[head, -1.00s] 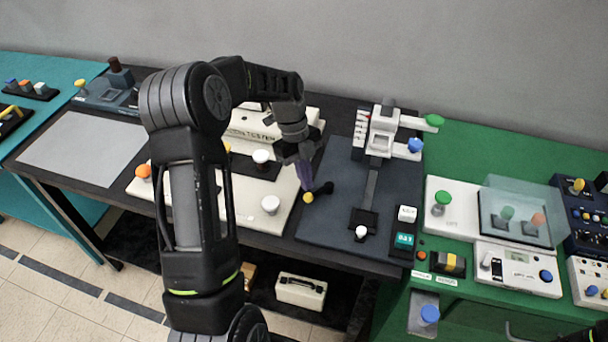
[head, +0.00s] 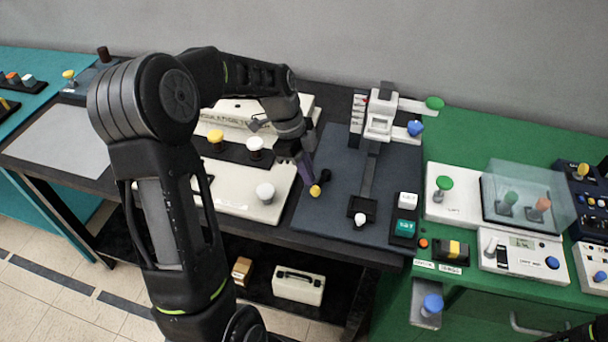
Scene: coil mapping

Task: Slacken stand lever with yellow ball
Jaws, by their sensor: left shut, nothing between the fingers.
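The yellow ball (head: 315,191) of the stand lever shows at the left edge of the dark blue stand base (head: 336,212). A short dark lever part (head: 324,176) lies just behind it. My left gripper (head: 308,178) points down at the ball, shut, with nothing between its fingers. Its purple-grey fingertips are right at or just above the ball; I cannot tell whether they touch. The stand (head: 382,118) rises at the back of the base, with a green knob (head: 435,103) and a blue knob (head: 415,128). Only a dark edge of my right arm shows at the bottom right.
A cream device with a white knob (head: 265,193) and a yellow knob (head: 215,136) stands left of the base. The green table (head: 460,140) holds more boxes.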

